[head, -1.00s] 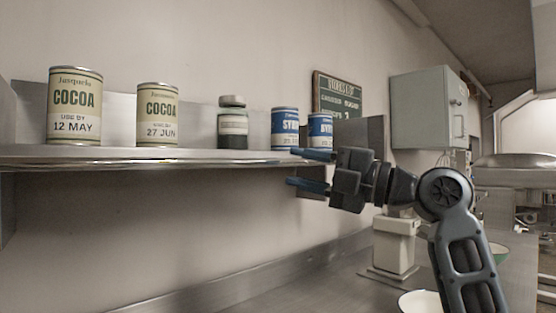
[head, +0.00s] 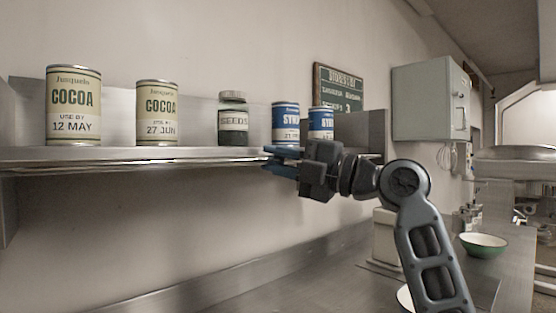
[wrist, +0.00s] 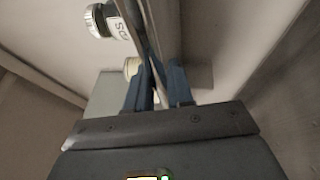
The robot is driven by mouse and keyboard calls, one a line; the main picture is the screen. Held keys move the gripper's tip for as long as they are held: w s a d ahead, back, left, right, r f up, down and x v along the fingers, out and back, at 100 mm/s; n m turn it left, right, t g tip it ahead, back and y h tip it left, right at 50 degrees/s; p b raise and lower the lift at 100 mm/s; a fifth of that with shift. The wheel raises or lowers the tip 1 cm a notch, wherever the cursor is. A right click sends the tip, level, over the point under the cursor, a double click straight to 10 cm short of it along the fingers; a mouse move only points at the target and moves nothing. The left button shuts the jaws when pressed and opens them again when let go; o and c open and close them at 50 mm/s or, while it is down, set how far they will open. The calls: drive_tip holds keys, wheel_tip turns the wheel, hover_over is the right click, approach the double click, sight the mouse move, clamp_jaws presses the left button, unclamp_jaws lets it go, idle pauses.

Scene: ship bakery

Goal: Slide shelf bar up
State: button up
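The shelf bar (head: 180,163) is a thin metal rail. It runs along the front edge of the steel shelf (head: 60,154), low down, close to the level of the shelf board. My gripper (head: 272,161) is at the bar's right part, with its blue fingers above and below it. The fingers are close together. In the wrist view the bar (wrist: 153,35) runs in between the two fingers (wrist: 160,88), and they look closed around it. The exact contact is partly hidden by the fingers.
On the shelf stand two cocoa tins (head: 74,105) (head: 157,112), a seeds jar (head: 233,118) and two blue tins (head: 286,124) (head: 321,122). A chalkboard (head: 338,88) and grey cabinet (head: 428,100) hang at right. A green bowl (head: 483,245) sits on the counter. Space below the shelf is clear.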

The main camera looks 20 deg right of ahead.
clamp_jaws()
wheel_tip(320, 180, up, 8)
drive_tip(key=shift+r, duration=0.25)
idle(0.3)
drive_tip(key=o, duration=0.5)
unclamp_jaws()
drive_tip(key=shift+o, duration=0.2)
drive_tip(key=shift+f, duration=0.1)
drive_tip(key=b+v, duration=0.2)
drive_tip(key=v, duration=0.5)
drive_tip(key=shift+s+d, duration=0.25)
drive_tip(key=shift+s, duration=0.05)
